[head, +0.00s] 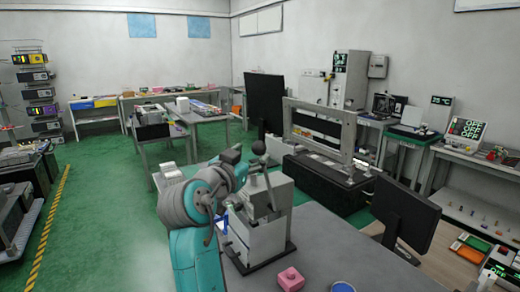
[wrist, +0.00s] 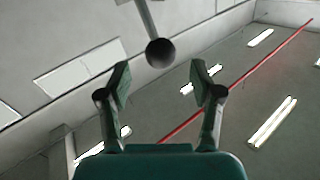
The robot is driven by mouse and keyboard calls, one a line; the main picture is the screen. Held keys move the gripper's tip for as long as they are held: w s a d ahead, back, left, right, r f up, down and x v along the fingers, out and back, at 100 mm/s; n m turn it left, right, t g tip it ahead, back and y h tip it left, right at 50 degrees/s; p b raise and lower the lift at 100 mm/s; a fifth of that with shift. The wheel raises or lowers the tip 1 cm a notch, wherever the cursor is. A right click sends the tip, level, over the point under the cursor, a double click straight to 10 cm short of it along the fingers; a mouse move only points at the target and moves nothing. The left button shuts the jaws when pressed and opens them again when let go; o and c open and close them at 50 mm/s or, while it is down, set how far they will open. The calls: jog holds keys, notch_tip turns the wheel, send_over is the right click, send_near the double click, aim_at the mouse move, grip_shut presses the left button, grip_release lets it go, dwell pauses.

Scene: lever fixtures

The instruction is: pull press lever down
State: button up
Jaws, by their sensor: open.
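The press (head: 262,228) is a grey box-shaped machine on the near grey table, with my arm partly in front of it. Its lever ends in a dark round knob (head: 259,147), raised above the top of the press. The knob also shows in the wrist view (wrist: 160,52), on a thin rod coming from the top edge. My gripper (wrist: 159,77) is open and empty, with one finger on each side of the line to the knob. The knob appears just beyond the fingertips. In the head view my gripper (head: 232,155) is left of the knob, partly hidden by my wrist.
A pink block (head: 290,278) and a blue round item (head: 342,287) lie on the near table (head: 325,240). A dark monitor (head: 405,215) stands to the right. A grey frame machine (head: 320,140) stands behind. Green floor at the left is open.

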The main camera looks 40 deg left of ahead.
aim_at(256, 151)
jog(key=shift+w+a, duration=0.2)
jog(key=shift+w, duration=0.7)
jog(key=shift+w+a, duration=0.15)
jog(key=shift+w, duration=0.75)
jog(key=shift+w+a, duration=0.2)
jog(key=shift+w, duration=0.7)
grip_shut()
